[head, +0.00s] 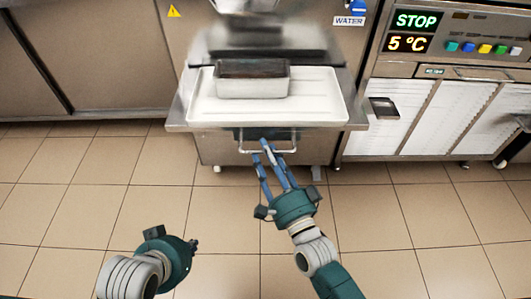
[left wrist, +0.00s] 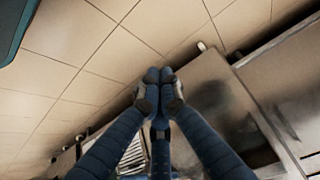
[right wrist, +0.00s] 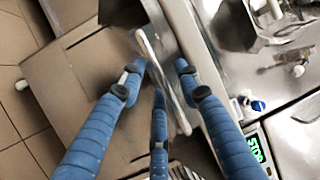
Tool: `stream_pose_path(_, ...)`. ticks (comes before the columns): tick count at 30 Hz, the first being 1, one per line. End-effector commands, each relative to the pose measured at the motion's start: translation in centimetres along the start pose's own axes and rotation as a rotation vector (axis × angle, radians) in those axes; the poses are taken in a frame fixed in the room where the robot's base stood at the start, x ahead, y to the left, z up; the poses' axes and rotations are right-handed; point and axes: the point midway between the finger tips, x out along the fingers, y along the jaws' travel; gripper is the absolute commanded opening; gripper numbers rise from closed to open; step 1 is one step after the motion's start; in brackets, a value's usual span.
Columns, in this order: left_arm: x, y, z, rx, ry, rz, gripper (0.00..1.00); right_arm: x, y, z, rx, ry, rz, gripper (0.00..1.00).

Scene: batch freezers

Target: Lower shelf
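A steel shelf (head: 356,117) sticks out from the front of the machine. It carries a white tray (head: 325,104) with a metal pan (head: 252,88) on it. A bar handle (head: 284,151) is fixed below the shelf's front edge; it also shows in the right wrist view (right wrist: 165,80). My right gripper (head: 265,146) is at this handle. In the right wrist view (right wrist: 160,70) its fingers are apart, with the bar between them; contact is unclear. My left gripper (left wrist: 160,76) has its fingertips together and empty.
A machine with a STOP display (head: 416,20) and white louvred panels (head: 440,116) stands at the right. Steel cabinets (head: 100,50) stand at the left. The tiled floor (head: 90,200) in front is clear.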

Motion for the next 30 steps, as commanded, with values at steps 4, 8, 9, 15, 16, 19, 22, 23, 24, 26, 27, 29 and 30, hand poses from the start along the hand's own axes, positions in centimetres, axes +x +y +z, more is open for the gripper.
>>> stream_pose_path(4, 0.1, 0.1, -0.6, 0.001, 0.022, 0.001, 0.00, 0.6, 0.1, 0.0, 0.001, 0.000, 0.001, 0.33)
stream_pose_path(8, 0.1, 0.1, -0.7, 0.001, 0.025, 0.001, 0.00, 0.7, 0.0, 0.0, 0.000, 0.000, 0.002, 0.33)
stream_pose_path(9, 0.1, 0.1, -0.7, 0.001, 0.024, 0.001, 0.00, 0.7, 0.0, 0.0, 0.000, 0.000, 0.002, 0.33)
stream_pose_path(15, 0.1, 0.1, -0.7, 0.000, 0.024, 0.002, 0.00, 0.6, 0.0, 0.0, 0.000, 0.000, 0.001, 0.05)
stream_pose_path(16, 0.1, 0.1, -0.7, 0.000, 0.024, 0.002, 0.00, 0.6, 0.0, 0.0, 0.000, 0.000, 0.001, 0.00)
stream_pose_path(19, 0.1, 0.1, -0.7, 0.001, 0.025, 0.002, 0.00, 0.6, 0.0, 0.0, 0.000, 0.000, 0.001, 0.00)
stream_pose_path(22, 0.1, 0.1, -0.7, 0.000, 0.025, 0.002, 0.00, 0.6, 0.0, 0.0, 0.000, 0.000, 0.001, 0.00)
stream_pose_path(23, 0.1, 0.1, -0.7, 0.000, 0.025, 0.002, 0.00, 0.6, 0.1, 0.0, 0.000, 0.000, 0.000, 0.00)
stream_pose_path(24, 0.2, 0.1, -0.7, 0.000, 0.027, 0.002, 0.00, 0.6, 0.1, 0.0, 0.000, 0.000, 0.001, 0.00)
stream_pose_path(26, 0.3, 0.1, -1.3, 0.001, 0.054, 0.003, 0.00, 0.6, 0.4, 0.0, 0.000, 0.000, 0.001, 0.00)
stream_pose_path(27, 0.5, 0.2, -2.2, 0.002, 0.088, 0.005, 0.00, 0.5, 0.7, 0.1, 0.000, 0.000, 0.002, 0.00)
stream_pose_path(29, 0.6, 0.4, -3.8, 0.004, 0.148, 0.008, 0.00, 0.4, 1.2, 0.1, 0.001, 0.000, 0.002, 0.00)
stream_pose_path(30, 0.6, 0.6, -4.9, 0.005, 0.192, 0.011, 0.00, 0.3, 1.6, 0.1, 0.001, 0.000, 0.003, 0.00)
